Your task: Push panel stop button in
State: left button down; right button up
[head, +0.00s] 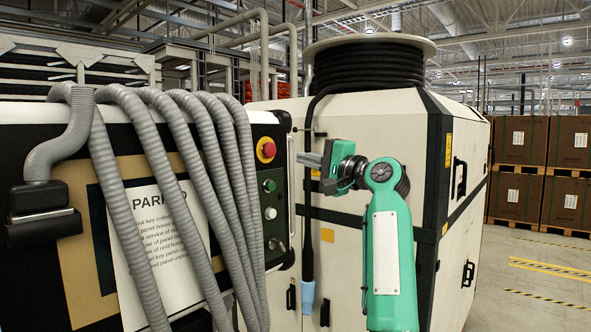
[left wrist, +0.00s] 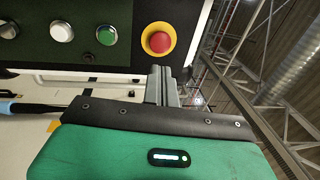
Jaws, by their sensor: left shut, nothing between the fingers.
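The red stop button (head: 268,150) sits on a yellow collar at the top of the dark control panel. It also shows in the left wrist view (left wrist: 159,42), round and facing the camera, just beyond my fingertips. My left gripper (head: 301,158) points left toward the panel edge at about the button's height. Its fingers are shut together and empty, with a visible gap to the button in the head view. The shut fingers also show in the left wrist view (left wrist: 160,72), below the button. My right gripper is not in view.
Below the stop button are a green button (head: 269,186), a white button (head: 270,213) and a key switch (head: 275,244). Grey corrugated hoses (head: 177,180) hang left of the buttons, over a printed notice (head: 150,235). A black hose reel (head: 369,65) tops the cream cabinet behind.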

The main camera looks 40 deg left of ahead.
pick_arm(q)
jog(key=s+d+b, duration=0.1)
jog(key=d+b, duration=0.1)
jog(key=d, duration=0.3)
jog(key=shift+s+d+f, duration=0.25)
jog(key=shift+d+f, duration=0.15)
jog(key=shift+f, duration=0.05)
